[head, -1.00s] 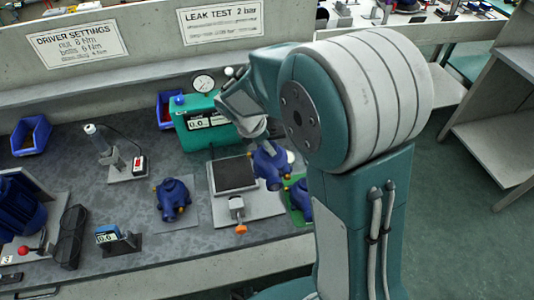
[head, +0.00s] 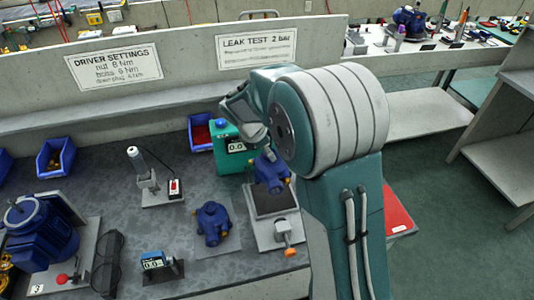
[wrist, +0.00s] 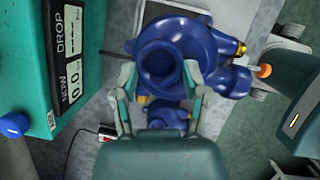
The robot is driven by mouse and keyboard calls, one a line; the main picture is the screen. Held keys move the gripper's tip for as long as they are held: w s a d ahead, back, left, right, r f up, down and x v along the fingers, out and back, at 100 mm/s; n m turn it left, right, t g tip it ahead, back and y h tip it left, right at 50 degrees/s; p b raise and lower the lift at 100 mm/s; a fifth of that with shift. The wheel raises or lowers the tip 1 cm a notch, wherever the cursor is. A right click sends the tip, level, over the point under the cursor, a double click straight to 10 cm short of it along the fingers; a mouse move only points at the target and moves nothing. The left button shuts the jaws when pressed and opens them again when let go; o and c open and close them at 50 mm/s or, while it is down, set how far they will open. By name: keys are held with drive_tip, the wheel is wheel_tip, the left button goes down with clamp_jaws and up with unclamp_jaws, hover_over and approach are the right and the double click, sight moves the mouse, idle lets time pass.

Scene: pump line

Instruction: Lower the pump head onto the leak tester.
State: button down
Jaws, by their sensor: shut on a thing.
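My gripper (wrist: 160,74) is shut on a blue pump head (wrist: 217,50), with one finger on each side of its round neck in the wrist view. In the head view the pump head (head: 270,174) is over the black pad (head: 275,203) of the leak tester's grey plate (head: 264,236). I cannot tell how large the gap under it is. The tester's teal box (head: 226,161) with a display stands behind and to the left. It also shows at the left of the wrist view (wrist: 24,60). An orange-tipped clamp (head: 286,243) is at the plate's front.
Another blue pump head (head: 212,222) stands on a grey mat left of the plate. A driver (head: 143,168) in a stand, a small gauge (head: 155,262), blue bins (head: 56,157) and a blue motor (head: 42,235) are further left. A red surface (head: 397,213) shows right of my arm.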

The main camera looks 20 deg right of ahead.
drive_tip(key=shift+w+a, duration=0.1)
drive_tip(key=shift+d+f, duration=0.6)
drive_tip(key=shift+d, duration=0.3)
drive_tip(key=shift+d+f, duration=0.1)
drive_tip(key=shift+f, duration=0.55)
drive_tip(key=shift+a+f, duration=0.45)
drive_tip(key=shift+f, duration=0.25)
drive_tip(key=shift+a+f, duration=0.4)
drive_tip(key=shift+f, duration=0.25)
drive_tip(key=shift+d+f, duration=0.6)
drive_tip(key=shift+a, duration=0.1)
drive_tip(key=shift+a, duration=0.3)
